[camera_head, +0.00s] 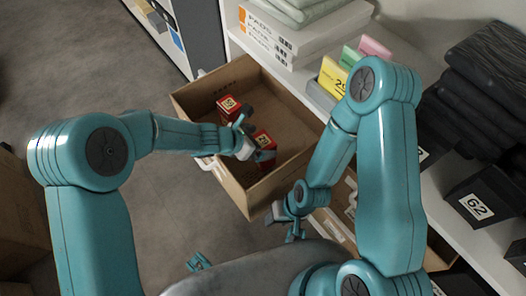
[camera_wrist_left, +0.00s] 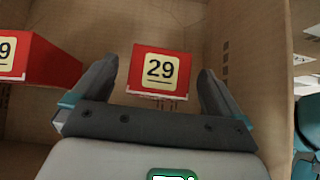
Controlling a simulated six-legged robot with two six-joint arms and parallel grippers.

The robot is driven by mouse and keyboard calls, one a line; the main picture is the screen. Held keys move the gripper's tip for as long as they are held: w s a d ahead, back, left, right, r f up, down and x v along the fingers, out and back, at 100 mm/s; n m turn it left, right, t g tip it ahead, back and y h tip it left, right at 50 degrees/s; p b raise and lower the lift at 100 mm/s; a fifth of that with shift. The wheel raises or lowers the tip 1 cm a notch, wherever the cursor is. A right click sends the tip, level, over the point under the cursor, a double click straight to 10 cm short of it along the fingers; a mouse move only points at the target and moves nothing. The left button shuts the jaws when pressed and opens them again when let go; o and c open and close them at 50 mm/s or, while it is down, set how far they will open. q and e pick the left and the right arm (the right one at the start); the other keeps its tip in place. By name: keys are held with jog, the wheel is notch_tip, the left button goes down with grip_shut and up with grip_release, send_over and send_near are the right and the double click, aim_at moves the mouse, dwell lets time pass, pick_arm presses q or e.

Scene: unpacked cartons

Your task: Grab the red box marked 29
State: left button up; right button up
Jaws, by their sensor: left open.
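A red box marked 29 (camera_wrist_left: 160,72) stands in the open cardboard carton (camera_head: 213,82), its yellow number label facing up in the left wrist view. In the head view the red box (camera_head: 264,140) is at the carton's near side, partly covered by my left gripper (camera_head: 254,136). That gripper is open, with one finger on each side of the box in the left wrist view (camera_wrist_left: 158,88); contact cannot be told. A second red box (camera_head: 228,106) lies to the left; only a 9 shows of its label in the left wrist view (camera_wrist_left: 35,60). My right gripper (camera_head: 294,234) is outside the carton, its opening unclear.
A white shelf (camera_head: 455,222) on the right holds dark boxes, one marked 62 (camera_head: 477,206). Yellow, green and pink boxes (camera_head: 333,77) and white paper packs (camera_head: 290,38) stand behind the carton.

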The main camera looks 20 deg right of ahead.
pick_arm(q)
jog(key=x, duration=0.4)
jog(key=shift+f, duration=0.15)
jog(key=c, duration=1.2)
